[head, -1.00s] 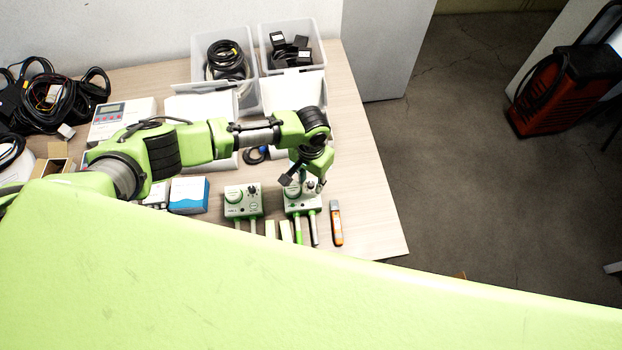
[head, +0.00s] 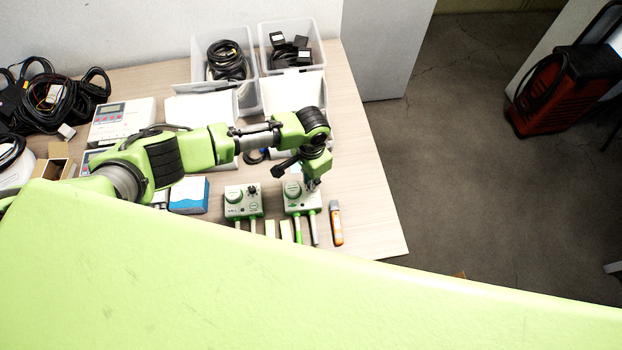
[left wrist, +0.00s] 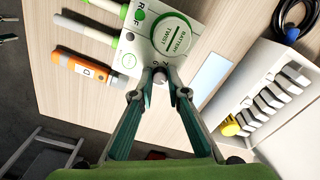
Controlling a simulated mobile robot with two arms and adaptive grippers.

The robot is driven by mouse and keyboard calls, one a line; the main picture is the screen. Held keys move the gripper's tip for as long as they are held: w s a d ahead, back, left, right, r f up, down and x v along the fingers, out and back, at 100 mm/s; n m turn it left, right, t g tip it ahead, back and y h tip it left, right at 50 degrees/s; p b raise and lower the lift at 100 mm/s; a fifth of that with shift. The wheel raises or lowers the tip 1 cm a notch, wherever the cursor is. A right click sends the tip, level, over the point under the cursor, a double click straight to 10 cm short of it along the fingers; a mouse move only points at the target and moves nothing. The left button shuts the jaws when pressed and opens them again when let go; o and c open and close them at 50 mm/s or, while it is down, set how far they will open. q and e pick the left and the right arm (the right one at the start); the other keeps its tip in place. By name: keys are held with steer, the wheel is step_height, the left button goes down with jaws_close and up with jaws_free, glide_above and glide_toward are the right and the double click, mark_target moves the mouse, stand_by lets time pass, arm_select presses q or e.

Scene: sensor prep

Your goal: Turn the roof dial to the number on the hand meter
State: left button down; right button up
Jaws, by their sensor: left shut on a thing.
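The right-hand white sensor box (head: 297,208) stands near the table's front edge, with a green round battery cap; the box also shows in the left wrist view (left wrist: 133,50). My left gripper (head: 312,187) is over its right side. In the left wrist view my left gripper (left wrist: 160,77) is shut on the small dial (left wrist: 160,72), beside printed digits. The fingertips cover much of the dial, so its setting is unclear. The orange hand meter (head: 337,225) lies right of the box; it shows in the left wrist view (left wrist: 85,68), its number too small to read surely. My right gripper is out of view.
A similar sensor box (head: 240,211) with a black knob stands to the left. A blue and white carton (head: 188,197) is farther left. Clear bins (head: 222,30) with cables stand at the back. The table's right side is mostly bare.

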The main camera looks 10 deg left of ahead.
arm_select(q)
steer(key=m, duration=1.2)
steer(key=shift+m+b, duration=0.35)
steer(key=shift+m, duration=0.05)
steer(key=m+b, duration=0.1)
steer(key=m, duration=0.5)
steer(key=m+b, duration=0.2)
steer(key=m, duration=0.4)
steer(key=shift+m, duration=0.3)
steer(key=m+b, duration=0.1)
steer(key=m, duration=0.3)
steer(key=shift+m, duration=0.3)
steer(key=m+b, duration=0.2)
steer(key=m, duration=0.2)
steer(key=shift+f+m, duration=0.1)
steer(key=shift+m, duration=0.2)
steer(key=m+b, duration=0.4)
steer(key=b, duration=0.5)
steer(key=shift+f+m, duration=0.1)
steer(key=shift+m, duration=0.3)
steer(key=shift+b, duration=0.6)
steer(key=shift+r, duration=0.2)
